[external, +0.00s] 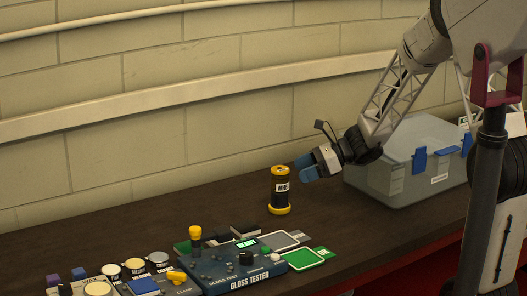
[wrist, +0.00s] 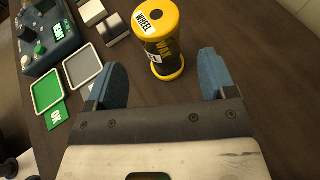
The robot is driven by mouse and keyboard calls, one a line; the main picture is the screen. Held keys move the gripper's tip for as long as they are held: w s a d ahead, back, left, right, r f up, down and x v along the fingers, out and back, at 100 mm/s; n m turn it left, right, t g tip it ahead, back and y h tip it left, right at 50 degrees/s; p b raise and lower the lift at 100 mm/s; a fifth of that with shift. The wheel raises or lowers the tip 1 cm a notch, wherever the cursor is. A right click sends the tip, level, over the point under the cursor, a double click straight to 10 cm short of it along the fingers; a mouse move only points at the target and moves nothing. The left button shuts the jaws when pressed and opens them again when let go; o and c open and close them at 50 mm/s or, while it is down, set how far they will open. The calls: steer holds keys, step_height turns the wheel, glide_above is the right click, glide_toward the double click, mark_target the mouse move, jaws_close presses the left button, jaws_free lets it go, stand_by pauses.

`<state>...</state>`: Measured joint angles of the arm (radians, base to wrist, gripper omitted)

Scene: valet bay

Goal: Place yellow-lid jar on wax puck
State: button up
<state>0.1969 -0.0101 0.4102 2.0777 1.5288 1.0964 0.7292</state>
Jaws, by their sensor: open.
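The yellow-lid jar (external: 281,188) is dark with a yellow top and base and a white label. It stands upright on the dark bench. It also shows in the wrist view (wrist: 160,48), just beyond and between the fingertips. My gripper (external: 305,167) is right of the jar in the external view, with blue fingers pointing toward it. In the wrist view my gripper (wrist: 162,66) is open, with nothing between its fingers. Several round pale pucks (external: 135,265) sit at the lower left of the external view; I cannot tell for certain which is the wax puck.
A blue gloss tester (external: 238,269) with knobs stands left of the jar. Flat green and grey trays (external: 305,259) lie in front of it. A grey lidded bin (external: 410,165) with blue latches stands behind on the right.

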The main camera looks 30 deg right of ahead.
steer(key=shift+s+d+r, duration=0.1)
steer(key=shift+d, duration=0.1)
stand_by(0.6)
steer(key=s+d+r+n+g+h, duration=0.1)
steer(key=s+r+n+h, duration=0.2)
steer(key=s+n, duration=0.4)
steer(key=s+d+r+n+g+h, duration=0.1)
steer(key=s+r+n+h, duration=0.3)
steer(key=s, duration=1.3)
steer(key=s+d+r+n+g+h, duration=0.1)
steer(key=s+r+n+h, duration=0.3)
steer(key=s+n, duration=0.8)
steer(key=shift+g+h, duration=0.3)
steer(key=shift+h, duration=0.4)
steer(key=shift+s+r, duration=0.1)
